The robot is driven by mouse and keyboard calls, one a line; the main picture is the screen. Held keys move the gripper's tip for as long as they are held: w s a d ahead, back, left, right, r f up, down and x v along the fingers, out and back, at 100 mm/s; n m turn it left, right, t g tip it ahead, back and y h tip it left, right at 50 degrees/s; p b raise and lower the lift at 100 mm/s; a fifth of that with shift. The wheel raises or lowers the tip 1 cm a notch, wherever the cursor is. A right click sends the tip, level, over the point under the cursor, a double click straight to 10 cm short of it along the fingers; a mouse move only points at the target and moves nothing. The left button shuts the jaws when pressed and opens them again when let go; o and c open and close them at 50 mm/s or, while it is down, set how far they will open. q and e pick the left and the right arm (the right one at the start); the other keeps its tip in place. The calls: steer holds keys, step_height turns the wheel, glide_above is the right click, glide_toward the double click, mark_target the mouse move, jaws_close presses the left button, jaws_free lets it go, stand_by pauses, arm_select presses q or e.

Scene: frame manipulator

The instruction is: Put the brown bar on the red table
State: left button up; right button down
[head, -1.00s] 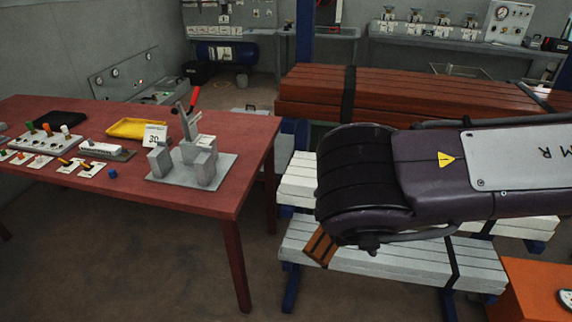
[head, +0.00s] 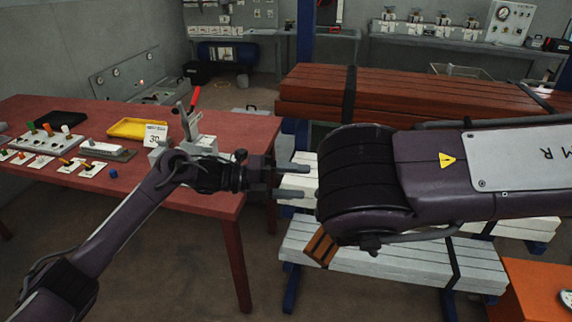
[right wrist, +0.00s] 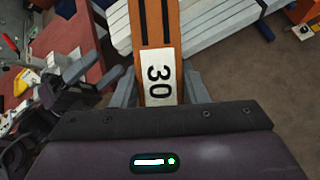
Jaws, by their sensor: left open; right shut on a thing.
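The brown bar (head: 320,246) shows in the head view just below my right arm, mostly hidden by it. In the right wrist view the bar (right wrist: 157,25) has dark stripes and a white label reading 30. My right gripper (right wrist: 158,85) is shut on the bar, with a finger on each side of the label. The red table (head: 215,120) stands at the left. My left gripper (head: 293,181) is open and empty, past the table's right edge, with its fingers pointing right toward my right arm.
A grey clamp fixture (head: 188,125), a yellow tray (head: 128,128), a black tray (head: 62,118) and small control parts lie on the table. White planks (head: 340,258) and strapped red-brown beams (head: 420,90) stand at the right. The table's front right part is mostly bare.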

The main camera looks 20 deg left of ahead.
arm_select(q)
steer(key=s+r+m+g, duration=0.4)
steer(key=s+r+m, duration=0.3)
steer(key=r, duration=0.3)
steer(key=d+f, duration=0.1)
steer(key=d, duration=0.7)
steer(key=d+f, duration=0.1)
steer(key=d, duration=0.3)
steer(key=shift+s+f, duration=0.1)
steer(key=shift+f, duration=0.25)
steer(key=shift+c, duration=0.3)
steer(key=shift+a, duration=0.1)
steer(key=c, duration=1.2)
arm_select(e)
steer(key=shift+r, duration=0.1)
steer(key=c, duration=1.1)
jaws_free()
steer(key=o, duration=0.3)
arm_select(q)
steer(key=shift+g, duration=0.3)
arm_select(e)
steer(key=shift+o, duration=0.2)
